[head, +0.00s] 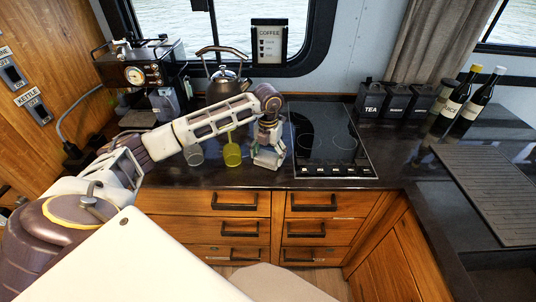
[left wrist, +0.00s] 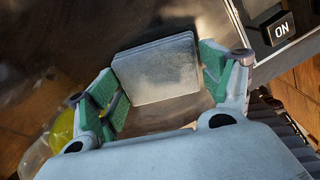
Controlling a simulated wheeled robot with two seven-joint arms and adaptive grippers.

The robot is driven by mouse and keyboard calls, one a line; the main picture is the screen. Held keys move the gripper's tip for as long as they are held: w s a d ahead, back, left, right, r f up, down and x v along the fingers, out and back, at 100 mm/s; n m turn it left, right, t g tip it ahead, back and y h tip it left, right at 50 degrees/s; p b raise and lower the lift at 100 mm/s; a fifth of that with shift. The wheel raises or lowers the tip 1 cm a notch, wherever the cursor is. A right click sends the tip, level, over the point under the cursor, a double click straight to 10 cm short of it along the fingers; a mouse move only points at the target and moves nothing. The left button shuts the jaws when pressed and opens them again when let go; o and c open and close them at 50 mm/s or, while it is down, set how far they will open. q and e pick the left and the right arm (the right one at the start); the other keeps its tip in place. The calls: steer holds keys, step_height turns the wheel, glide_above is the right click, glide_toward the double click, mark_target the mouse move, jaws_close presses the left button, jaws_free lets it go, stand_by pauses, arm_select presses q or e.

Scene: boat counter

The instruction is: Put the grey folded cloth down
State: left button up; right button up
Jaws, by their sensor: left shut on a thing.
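The grey folded cloth (left wrist: 157,70) shows in the left wrist view as a small flat stack with layered edges, between the green finger pads. My left gripper (head: 268,158) is shut on it and points down at the front of the dark counter (head: 235,178), just left of the cooktop. In the head view the gripper largely hides the cloth. I cannot tell whether the cloth touches the counter. My right gripper is not in view.
A yellow cup (head: 232,155) and a clear glass (head: 194,154) stand left of the gripper. The black cooktop (head: 330,140) lies close on its right. A kettle (head: 223,82) and coffee machine (head: 135,75) stand behind. Wooden drawers (head: 230,228) are below the counter edge.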

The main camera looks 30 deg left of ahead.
mark_target(268, 156)
arm_select(q)
steer(key=shift+f, duration=0.2)
steer(key=o, duration=0.9)
steer(key=shift+r, duration=0.25)
steer(key=shift+r+b, duration=0.6)
steer(key=shift+r, duration=5.35)
